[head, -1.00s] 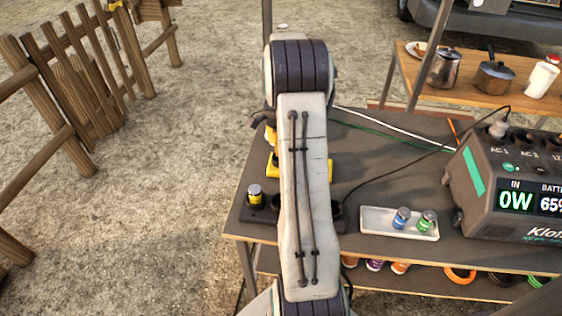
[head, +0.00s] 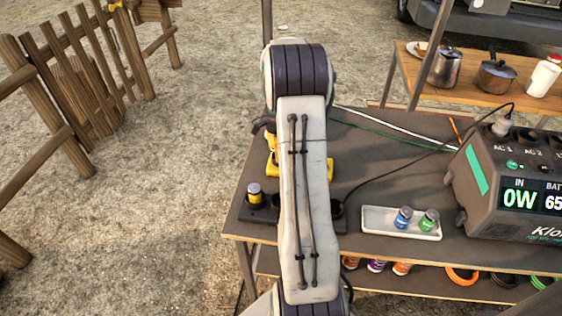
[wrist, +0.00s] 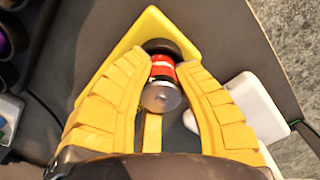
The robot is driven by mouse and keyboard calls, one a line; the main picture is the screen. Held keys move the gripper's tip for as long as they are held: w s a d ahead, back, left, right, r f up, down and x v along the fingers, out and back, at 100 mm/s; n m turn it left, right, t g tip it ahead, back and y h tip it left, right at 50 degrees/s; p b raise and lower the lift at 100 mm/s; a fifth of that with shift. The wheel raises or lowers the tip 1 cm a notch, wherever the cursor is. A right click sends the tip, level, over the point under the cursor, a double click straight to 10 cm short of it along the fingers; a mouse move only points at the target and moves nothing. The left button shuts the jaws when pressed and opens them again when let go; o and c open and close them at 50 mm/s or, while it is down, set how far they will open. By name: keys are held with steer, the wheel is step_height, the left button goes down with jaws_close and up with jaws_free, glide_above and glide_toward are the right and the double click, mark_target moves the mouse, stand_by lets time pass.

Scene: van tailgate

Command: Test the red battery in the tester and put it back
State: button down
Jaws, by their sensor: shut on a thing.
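My gripper (wrist: 163,62) is shut on the red battery (wrist: 162,68), with a yellow finger on each side of it. The battery's bare metal end faces the wrist camera. Its far end is over or in the dark round socket of the yellow tester (wrist: 150,22); I cannot tell whether it is seated.
A yellow battery (head: 255,190) stands in a dark holder (head: 262,214) at left. A white tray (head: 377,224) holds a blue battery (head: 403,217) and a green one (head: 429,220). A power station (head: 480,215) stands at right, with a cable running across the table.

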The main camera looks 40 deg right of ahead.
steer(key=shift+f, duration=0.25)
steer(key=c, duration=1)
jaws_free()
steer(key=shift+o, duration=0.2)
step_height(320, 180, up, 10)
steer(key=shift+r, duration=1.05)
steer(key=shift+a, duration=0.1)
